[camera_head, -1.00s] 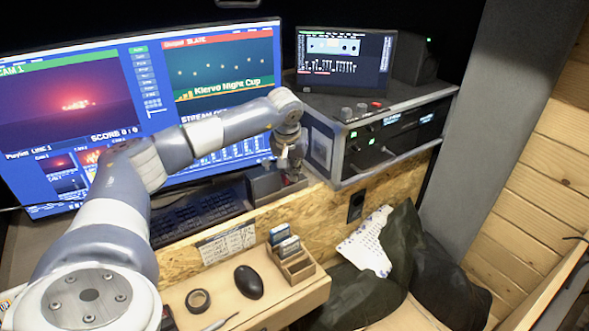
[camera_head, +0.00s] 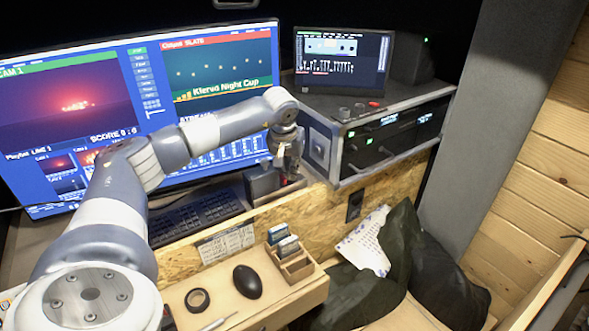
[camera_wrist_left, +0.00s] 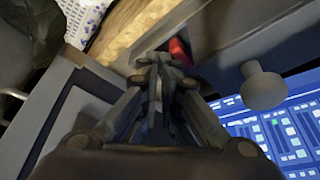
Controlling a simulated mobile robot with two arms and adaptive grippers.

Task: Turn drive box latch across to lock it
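My left gripper (camera_head: 290,174) reaches down between the monitor and the equipment rack, beside a small dark box (camera_head: 263,183) at the desk's back edge. In the left wrist view its fingertips (camera_wrist_left: 158,72) are drawn together and look shut, with nothing visible between them. A small red part (camera_wrist_left: 179,50) lies just beyond the fingertips; it also shows beside the gripper in the head view (camera_head: 284,182). I cannot tell whether the gripper touches it. The latch's shape and angle are mostly hidden by the gripper. My right gripper is not in view.
The equipment rack (camera_head: 385,140) stands close right of the gripper, and the large monitor (camera_head: 90,110) close behind. A grey round knob (camera_wrist_left: 263,86) shows in the wrist view. A wooden ledge in front holds a mouse (camera_head: 247,281), tape roll (camera_head: 197,299) and card holder (camera_head: 293,263).

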